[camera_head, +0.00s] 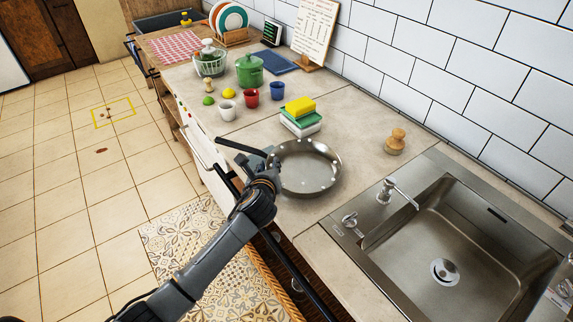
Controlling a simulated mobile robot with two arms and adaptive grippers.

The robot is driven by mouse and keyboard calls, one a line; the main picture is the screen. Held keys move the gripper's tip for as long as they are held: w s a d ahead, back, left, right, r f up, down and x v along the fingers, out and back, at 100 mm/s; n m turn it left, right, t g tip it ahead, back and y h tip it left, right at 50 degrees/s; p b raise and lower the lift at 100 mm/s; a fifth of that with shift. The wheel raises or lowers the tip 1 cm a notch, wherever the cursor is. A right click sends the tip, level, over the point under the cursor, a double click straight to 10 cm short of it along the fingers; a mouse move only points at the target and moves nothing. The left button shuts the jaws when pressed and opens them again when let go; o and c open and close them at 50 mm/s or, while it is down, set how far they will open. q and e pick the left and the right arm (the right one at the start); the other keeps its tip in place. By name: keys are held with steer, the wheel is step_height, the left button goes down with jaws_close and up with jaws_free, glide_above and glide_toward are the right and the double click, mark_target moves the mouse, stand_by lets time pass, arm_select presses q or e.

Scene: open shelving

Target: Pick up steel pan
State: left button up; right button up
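The steel pan (308,170) sits on the countertop between the sponges and the sink. Its shiny round bowl faces up, and a dark handle (236,146) points to the left over the counter's front edge. My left gripper (270,164) is at the pan's left side, where the handle meets the rim. It overlaps the handle's root in this view. Its fingers are small, dark and partly hidden by the wrist, so I cannot tell whether they are around the handle or apart from it. My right gripper is not in view.
A metal sink (440,250) with a faucet (402,194) lies to the right. A yellow sponge (300,105) tops a small stack behind the pan. A wooden brush (396,141) stands to the right. Cups, including a red cup (251,97), and a green pot (249,71) stand further back.

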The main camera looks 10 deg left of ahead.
arm_select(q)
jaws_close()
steer(key=shift+w+r, duration=0.15)
stand_by(0.4)
steer(key=shift+r, duration=0.1)
